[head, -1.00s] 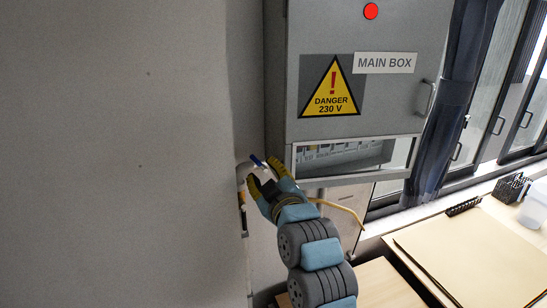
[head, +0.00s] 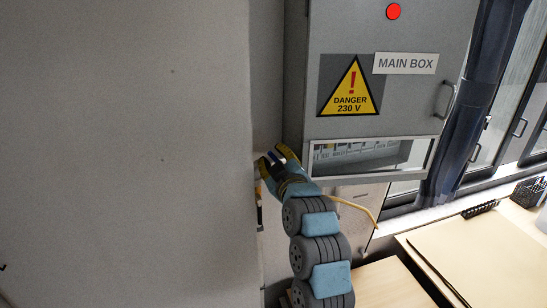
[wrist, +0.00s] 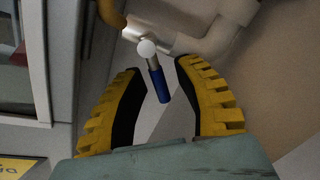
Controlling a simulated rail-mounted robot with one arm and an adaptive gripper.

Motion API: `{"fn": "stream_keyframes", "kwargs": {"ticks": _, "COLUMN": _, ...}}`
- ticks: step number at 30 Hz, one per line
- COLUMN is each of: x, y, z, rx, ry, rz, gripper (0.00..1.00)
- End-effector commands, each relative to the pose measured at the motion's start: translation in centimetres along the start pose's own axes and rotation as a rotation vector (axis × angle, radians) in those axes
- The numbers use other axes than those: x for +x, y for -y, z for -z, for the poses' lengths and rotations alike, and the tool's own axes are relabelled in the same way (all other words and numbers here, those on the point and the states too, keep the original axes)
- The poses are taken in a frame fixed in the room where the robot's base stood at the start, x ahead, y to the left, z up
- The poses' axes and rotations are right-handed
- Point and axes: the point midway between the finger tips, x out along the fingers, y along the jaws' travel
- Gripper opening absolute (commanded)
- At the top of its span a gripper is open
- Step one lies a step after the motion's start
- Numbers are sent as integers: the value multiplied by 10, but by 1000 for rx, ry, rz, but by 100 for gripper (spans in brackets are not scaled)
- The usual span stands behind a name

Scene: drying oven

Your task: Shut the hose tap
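The hose tap has a blue lever (wrist: 158,84) on a silver body with a round white end (wrist: 146,48), in the wrist view. A pale pipe (wrist: 215,38) runs behind it, and a yellow hose (wrist: 111,12) shows at the top. My gripper (wrist: 155,75) is open, with its yellow-and-black fingers on either side of the blue lever. Gaps show between the lever and both fingers. In the head view my gripper (head: 273,160) is beside the wall edge, left of the main box, and largely hides the tap.
The grey main box (head: 300,75) hangs close to the right of my gripper. A large plain wall panel (head: 120,150) fills the left. A yellow hose (head: 355,206) loops below the box. A wooden bench (head: 480,255) stands at the lower right.

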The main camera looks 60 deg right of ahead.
Motion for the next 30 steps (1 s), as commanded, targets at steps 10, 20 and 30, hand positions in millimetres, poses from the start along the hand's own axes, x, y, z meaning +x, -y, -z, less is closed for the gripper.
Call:
{"fn": "stream_keyframes", "kwargs": {"ticks": 10, "x": 0, "y": 0, "z": 0, "rx": 3, "ry": 0, "rz": 0, "gripper": 0}}
{"fn": "stream_keyframes", "kwargs": {"ticks": 20, "x": 0, "y": -4, "z": -2, "rx": 112, "ry": -2, "rz": -3, "gripper": 0}}
{"fn": "stream_keyframes", "kwargs": {"ticks": 30, "x": 0, "y": -13, "z": -4, "rx": 368, "ry": -2, "rz": -2, "gripper": 0}}
